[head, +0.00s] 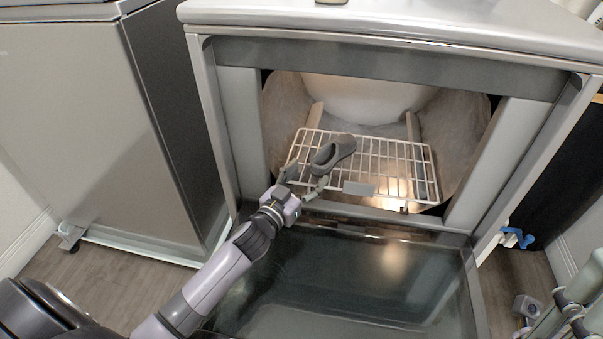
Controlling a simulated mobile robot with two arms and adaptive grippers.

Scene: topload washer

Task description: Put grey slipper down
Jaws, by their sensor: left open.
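The grey slipper (333,153) lies on the left part of a white wire rack (405,152) inside the open appliance. Its dark opening shows. My left gripper (306,180) reaches in from the left at the rack's front edge. Its fingers are open and spread, just in front of the slipper. No clear grip on the slipper shows; whether a fingertip touches it cannot be told.
The appliance's dark door (360,285) is folded down in front, under my left arm. Side walls frame the opening closely. A grey cabinet (90,125) stands at left. A blue-handled fitting (516,237) sits at the right side. The rack's right part is clear.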

